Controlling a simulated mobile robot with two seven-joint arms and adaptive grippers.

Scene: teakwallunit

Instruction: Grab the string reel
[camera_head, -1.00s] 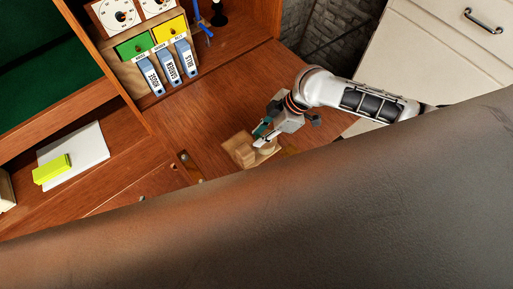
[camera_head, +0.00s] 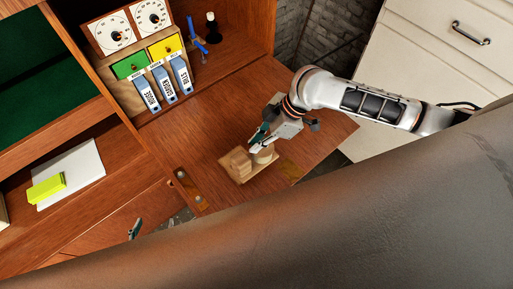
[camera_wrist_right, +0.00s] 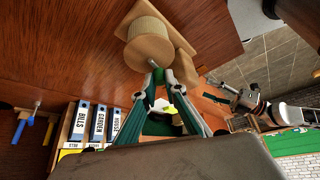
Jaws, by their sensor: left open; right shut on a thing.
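The string reel (camera_head: 264,155) is a pale wound spool with a round wooden end disc. It is beside a wooden block on a small wooden board (camera_head: 242,176) on the fold-out desk surface. In the right wrist view the reel (camera_wrist_right: 150,27) shows at the top, with its disc toward me. My right gripper (camera_head: 257,142) is shut at the reel; in the right wrist view its fingertips (camera_wrist_right: 157,75) meet at the disc's edge. The exact grip is partly hidden. My left gripper (camera_head: 134,229) shows only partly, low left of the desk surface, away from the reel.
Blue binders (camera_head: 166,85) stand under green and yellow drawers at the back of the desk. A yellow-green block (camera_head: 46,187) and white paper (camera_head: 78,170) lie on the left shelf. A cream drawer cabinet (camera_head: 430,75) stands at right. The desk around the board is mostly clear.

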